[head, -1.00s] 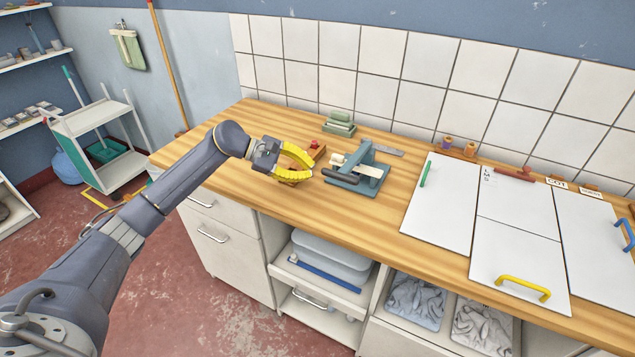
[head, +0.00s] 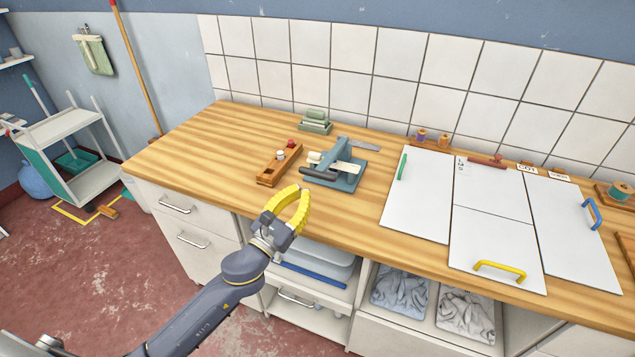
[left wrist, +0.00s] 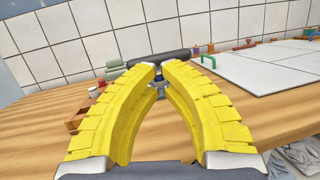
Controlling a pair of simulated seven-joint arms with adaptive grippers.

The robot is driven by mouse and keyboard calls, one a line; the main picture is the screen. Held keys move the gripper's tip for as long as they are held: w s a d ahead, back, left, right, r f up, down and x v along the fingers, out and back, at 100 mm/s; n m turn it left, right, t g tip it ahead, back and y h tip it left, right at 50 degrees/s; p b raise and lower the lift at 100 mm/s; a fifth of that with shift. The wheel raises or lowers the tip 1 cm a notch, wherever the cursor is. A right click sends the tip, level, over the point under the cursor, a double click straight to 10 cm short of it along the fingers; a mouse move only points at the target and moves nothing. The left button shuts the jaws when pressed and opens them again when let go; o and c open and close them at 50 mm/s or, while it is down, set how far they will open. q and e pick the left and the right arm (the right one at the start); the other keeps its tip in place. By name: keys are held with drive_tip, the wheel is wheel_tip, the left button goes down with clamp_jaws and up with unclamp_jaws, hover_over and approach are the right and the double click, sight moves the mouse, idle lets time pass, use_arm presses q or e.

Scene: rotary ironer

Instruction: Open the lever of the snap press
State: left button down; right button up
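The snap press (head: 345,178) is a blue-grey device on the wooden worktop with a pale part on it. Its black lever handle (head: 318,174) lies low across the front left of the press. The handle also shows in the left wrist view (left wrist: 152,57), just beyond the fingertips. My left gripper (head: 303,190) has yellow ribbed fingers and stands in front of the press, near the worktop's front edge. Its fingertips (left wrist: 160,64) are drawn together with only a slim gap and nothing visible between them. It appears apart from the handle. My right gripper is not in view.
A wooden block with a red knob (head: 278,166) sits left of the press. A green stack (head: 314,121) stands behind it. White boards (head: 417,194) lie to the right, one with a yellow handle (head: 499,270). The worktop (head: 200,150) is clear on the left.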

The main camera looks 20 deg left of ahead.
use_arm(q)
drive_tip(key=f+n+y, duration=0.1)
drive_tip(key=a+f+n+y, duration=0.1)
drive_tip(key=s+a+f+y, duration=0.1)
drive_tip(key=f, duration=0.1)
drive_tip(key=shift+s+n+g, duration=0.1)
drive_tip(key=shift+n+g, duration=0.2)
drive_tip(key=shift+n, duration=0.1)
drive_tip(key=shift+y, duration=0.3)
drive_tip(key=shift+w+d+r, duration=0.15)
drive_tip(key=shift+w+d, duration=0.1)
drive_tip(key=shift+w, duration=1.35)
drive_tip(key=shift+w+d+r, duration=0.2)
drive_tip(key=shift+w, duration=1.45)
drive_tip(key=shift+w+d+r, duration=0.15)
drive_tip(key=shift+w+d, duration=0.1)
drive_tip(key=shift+w, duration=1.35)
